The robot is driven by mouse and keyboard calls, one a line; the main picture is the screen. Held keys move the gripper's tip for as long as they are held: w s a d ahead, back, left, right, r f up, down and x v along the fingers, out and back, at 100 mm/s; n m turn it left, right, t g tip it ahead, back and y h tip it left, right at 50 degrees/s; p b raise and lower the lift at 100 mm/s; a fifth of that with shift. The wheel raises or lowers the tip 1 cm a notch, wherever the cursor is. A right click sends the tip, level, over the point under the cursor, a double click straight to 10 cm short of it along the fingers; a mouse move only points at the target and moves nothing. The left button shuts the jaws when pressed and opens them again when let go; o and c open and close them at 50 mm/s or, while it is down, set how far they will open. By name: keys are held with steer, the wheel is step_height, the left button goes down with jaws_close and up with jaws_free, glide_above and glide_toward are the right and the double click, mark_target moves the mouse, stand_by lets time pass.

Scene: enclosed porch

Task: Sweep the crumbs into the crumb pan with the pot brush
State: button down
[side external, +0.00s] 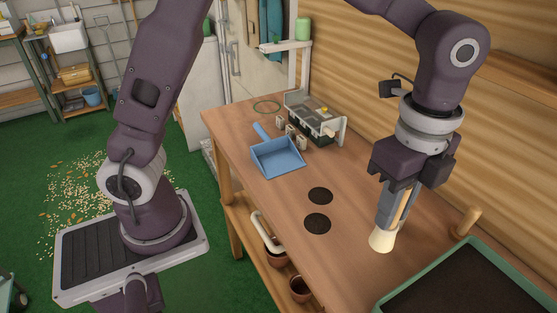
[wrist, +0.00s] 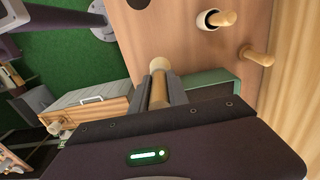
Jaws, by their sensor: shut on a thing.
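My gripper (side external: 392,218) points down over the right part of the wooden bench and is shut on the pot brush. The brush has a wooden handle and a flared cream bristle head (side external: 381,241) that points down, close to the bench top; I cannot tell if it touches. In the wrist view the brush (wrist: 159,92) lies between the two grey fingers (wrist: 158,80). The blue crumb pan (side external: 278,157) lies on the bench farther back and left, apart from my gripper, its handle toward the back. I cannot make out crumbs on the bench top.
Two dark round discs (side external: 320,196) lie between pan and brush. A green-rimmed tray (side external: 393,299) sits at front right, with a wooden peg (side external: 467,222) beside it. A clear-sided box (side external: 314,115) stands behind the pan. Pale bits (side external: 82,190) are scattered on the green floor.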

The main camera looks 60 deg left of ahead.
steer(key=w+a+f, duration=0.2)
steer(key=a, duration=0.6)
steer(key=w+a+f, duration=0.2)
steer(key=a, duration=0.7)
steer(key=shift+s+d+f, duration=0.1)
steer(key=shift+f, duration=1.3)
steer(key=shift+s+d+f, duration=0.1)
steer(key=shift+f, duration=1.3)
steer(key=shift+a, duration=7.05)
